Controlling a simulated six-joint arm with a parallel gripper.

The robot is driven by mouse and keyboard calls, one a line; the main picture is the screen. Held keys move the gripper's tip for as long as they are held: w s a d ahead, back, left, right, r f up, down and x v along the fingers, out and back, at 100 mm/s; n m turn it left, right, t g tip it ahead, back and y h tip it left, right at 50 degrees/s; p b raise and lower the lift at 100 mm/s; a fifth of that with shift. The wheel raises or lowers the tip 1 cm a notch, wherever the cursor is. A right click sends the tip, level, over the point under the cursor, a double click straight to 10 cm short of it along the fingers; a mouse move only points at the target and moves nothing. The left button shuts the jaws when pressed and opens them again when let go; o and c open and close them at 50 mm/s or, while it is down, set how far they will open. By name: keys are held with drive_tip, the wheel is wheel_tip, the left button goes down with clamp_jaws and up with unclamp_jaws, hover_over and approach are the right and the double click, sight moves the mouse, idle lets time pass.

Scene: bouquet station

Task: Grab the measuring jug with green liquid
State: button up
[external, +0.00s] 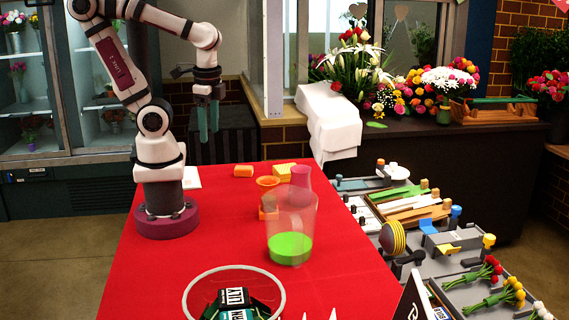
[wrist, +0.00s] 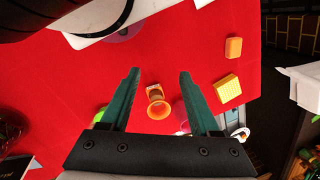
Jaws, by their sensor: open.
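The measuring jug (external: 292,222) is a clear container with bright green liquid in its bottom. It stands upright on the red table near the middle of the external view. My gripper (external: 209,124) is open and empty, high above the table's back left part, well apart from the jug. In the wrist view my gripper's two green fingers (wrist: 158,72) are spread with nothing between their tips. A bit of green (wrist: 102,112) shows beside the left finger there, likely the jug's liquid; the gripper hides most of that area.
An orange funnel-like piece (external: 268,183) and a pink vase (external: 300,178) stand close behind the jug. Yellow and orange blocks (external: 243,171) lie farther back. A round clear-rimmed dish (external: 192,297) with labelled packets is at the front. The table's left middle (external: 170,265) is clear.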

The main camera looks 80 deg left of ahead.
drive_tip(key=shift+c, duration=0.8)
drive_tip(key=shift+w, duration=0.1)
drive_tip(key=n+t+h, duration=0.2)
drive_tip(key=n+t, duration=0.2)
drive_tip(key=t, duration=0.1)
hover_over(295, 265)
drive_tip(key=s+a, duration=0.1)
drive_tip(key=s, duration=0.5)
wheel_tip(295, 265, down, 4)
drive_tip(key=r, duration=0.1)
drive_tip(key=x, duration=1.6)
drive_tip(key=shift+s+d+f, duration=0.1)
drive_tip(key=shift+s+f, duration=0.05)
drive_tip(key=shift+s, duration=0.15)
clamp_jaws()
